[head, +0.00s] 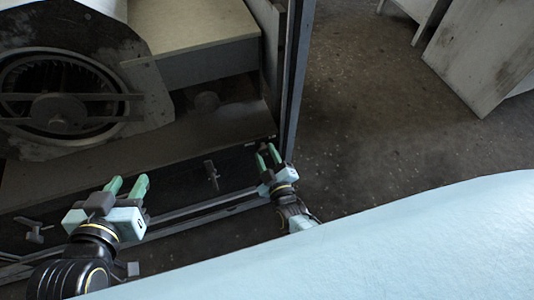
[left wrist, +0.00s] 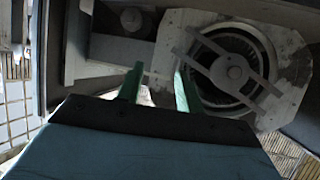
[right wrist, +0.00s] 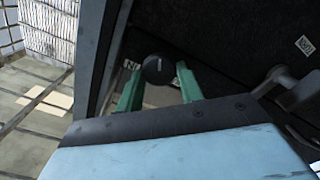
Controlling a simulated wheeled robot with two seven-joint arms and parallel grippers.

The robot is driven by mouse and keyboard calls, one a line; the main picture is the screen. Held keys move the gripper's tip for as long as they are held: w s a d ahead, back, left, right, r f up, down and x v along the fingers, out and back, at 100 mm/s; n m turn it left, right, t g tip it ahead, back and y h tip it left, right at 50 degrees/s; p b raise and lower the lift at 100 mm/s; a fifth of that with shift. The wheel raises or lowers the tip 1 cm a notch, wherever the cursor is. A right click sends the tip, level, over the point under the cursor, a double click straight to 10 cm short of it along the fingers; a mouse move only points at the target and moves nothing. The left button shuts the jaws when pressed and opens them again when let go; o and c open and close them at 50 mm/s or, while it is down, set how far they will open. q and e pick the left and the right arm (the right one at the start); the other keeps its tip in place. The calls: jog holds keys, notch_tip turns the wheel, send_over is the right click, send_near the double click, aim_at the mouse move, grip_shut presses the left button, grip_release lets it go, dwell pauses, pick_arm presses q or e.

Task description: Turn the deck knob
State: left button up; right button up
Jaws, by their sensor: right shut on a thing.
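The deck knob (right wrist: 158,69) is a dark round knob with a short pale mark on its face. In the right wrist view it sits between the tips of my right gripper (right wrist: 159,82), whose green fingers are shut on it. In the head view my right gripper (head: 267,156) is at the right end of the dark front panel, and I cannot make out the knob there. My left gripper (head: 128,186) is open and empty in front of the housing. Its spread fingers also show in the left wrist view (left wrist: 159,85).
The blower (head: 58,105) with its round fan and crossbars is at the upper left. A T-shaped handle (head: 211,174) stands on the front panel left of my right gripper. A metal post (head: 294,80) rises just behind that gripper. Open floor (head: 370,130) lies to the right.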

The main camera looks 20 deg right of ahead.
jog(key=n, duration=0.2)
jog(key=shift+f+n, duration=0.1)
jog(key=shift+n, duration=0.3)
jog(key=shift+a+n, duration=0.1)
jog(key=shift+n, duration=1.7)
jog(key=n, duration=0.2)
jog(key=shift+f+n, duration=0.1)
jog(key=shift+n, duration=0.3)
pick_arm(q)
jog(key=shift+w+d+r+t, duration=0.2)
jog(key=shift+r+t, duration=0.1)
jog(key=shift+r, duration=0.05)
pick_arm(e)
jog(key=shift+n, duration=0.8)
pick_arm(q)
jog(key=shift+r, duration=0.1)
pick_arm(e)
jog(key=o, duration=1)
pick_arm(q)
jog(key=shift+a, duration=0.1)
